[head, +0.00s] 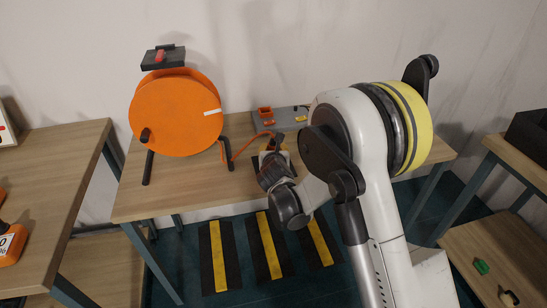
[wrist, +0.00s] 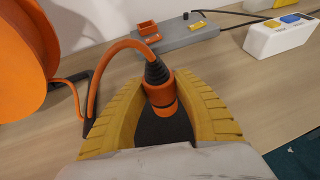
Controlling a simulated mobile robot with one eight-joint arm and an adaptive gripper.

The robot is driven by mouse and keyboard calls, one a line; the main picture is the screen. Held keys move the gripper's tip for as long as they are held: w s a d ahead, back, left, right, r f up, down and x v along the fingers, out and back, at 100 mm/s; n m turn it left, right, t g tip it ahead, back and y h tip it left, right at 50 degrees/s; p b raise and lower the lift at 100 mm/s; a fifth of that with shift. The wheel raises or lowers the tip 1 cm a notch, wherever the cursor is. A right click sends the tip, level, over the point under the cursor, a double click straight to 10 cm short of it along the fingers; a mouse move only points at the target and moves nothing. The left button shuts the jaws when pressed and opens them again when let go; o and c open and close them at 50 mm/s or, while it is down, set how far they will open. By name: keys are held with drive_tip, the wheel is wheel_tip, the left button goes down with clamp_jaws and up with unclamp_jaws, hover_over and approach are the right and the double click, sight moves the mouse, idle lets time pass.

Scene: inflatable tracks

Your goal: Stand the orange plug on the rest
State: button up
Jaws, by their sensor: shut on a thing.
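The orange plug (wrist: 160,90) shows in the wrist view between the yellow ribbed fingers of my gripper (wrist: 161,82), which is shut on it. Its black ribbed neck points away from the wrist, and an orange cable (wrist: 98,75) arches from it to the left. In the head view my gripper (head: 275,158) is over the middle of the table, and the plug is mostly hidden there. A grey block with a small orange open-topped holder (wrist: 148,28), likely the rest, lies beyond the plug; the holder also shows in the head view (head: 265,114).
A large orange cable reel (head: 175,112) stands on the left of the wooden table (head: 190,185). A white socket strip (wrist: 278,37) lies right of the grey block in the wrist view. Side tables stand left and right.

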wheel_tip(320, 180, down, 3)
drive_tip(key=shift+b, duration=0.6)
drive_tip(key=shift+r, duration=0.15)
drive_tip(key=o, duration=1.1)
drive_tip(key=shift+o, duration=0.2)
